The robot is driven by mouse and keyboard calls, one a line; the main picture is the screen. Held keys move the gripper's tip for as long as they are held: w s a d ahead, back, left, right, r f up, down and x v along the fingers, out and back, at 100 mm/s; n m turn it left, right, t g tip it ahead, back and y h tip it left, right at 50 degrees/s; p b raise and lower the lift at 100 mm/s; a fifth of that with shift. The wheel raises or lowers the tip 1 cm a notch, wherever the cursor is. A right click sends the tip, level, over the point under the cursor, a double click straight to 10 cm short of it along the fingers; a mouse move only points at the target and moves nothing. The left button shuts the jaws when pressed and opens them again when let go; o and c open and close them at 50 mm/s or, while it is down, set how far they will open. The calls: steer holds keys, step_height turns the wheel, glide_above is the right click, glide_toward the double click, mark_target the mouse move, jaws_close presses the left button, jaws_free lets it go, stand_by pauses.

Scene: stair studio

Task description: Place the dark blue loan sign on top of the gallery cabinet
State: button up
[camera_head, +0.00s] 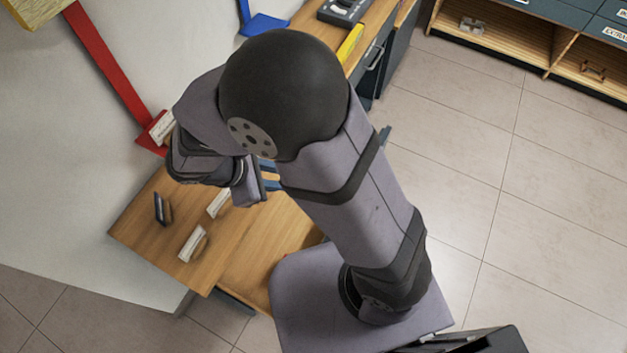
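A small dark blue sign (158,209) stands upright on the wooden desk top (140,232), near its left edge. Its face is seen at a steep angle and I cannot read it. My arm's wrist hangs over the desk's far part, to the right of and beyond the dark sign. My gripper (268,182) is mostly hidden behind my arm; its fingertips and anything between them are not clear. No cabinet in view is clearly labelled as the gallery cabinet.
Two white signs (193,243) (218,203) stand on the desk near the dark sign. A red stand (110,75) at the wall bears another white sign (162,128). A blue stand (263,24) is at the top. An open shelf unit (510,55) stands top right; floor is clear at right.

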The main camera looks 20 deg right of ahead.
steer(key=s+d+r+m+g+y, duration=0.1)
steer(key=s+d+m+y, duration=0.2)
steer(key=d+m, duration=0.2)
steer(key=s+d+r+m+g+y, duration=0.1)
steer(key=s+d+m+y, duration=0.2)
steer(key=m, duration=0.9)
steer(key=shift+s+d+r, duration=0.25)
steer(key=shift+d, duration=0.95)
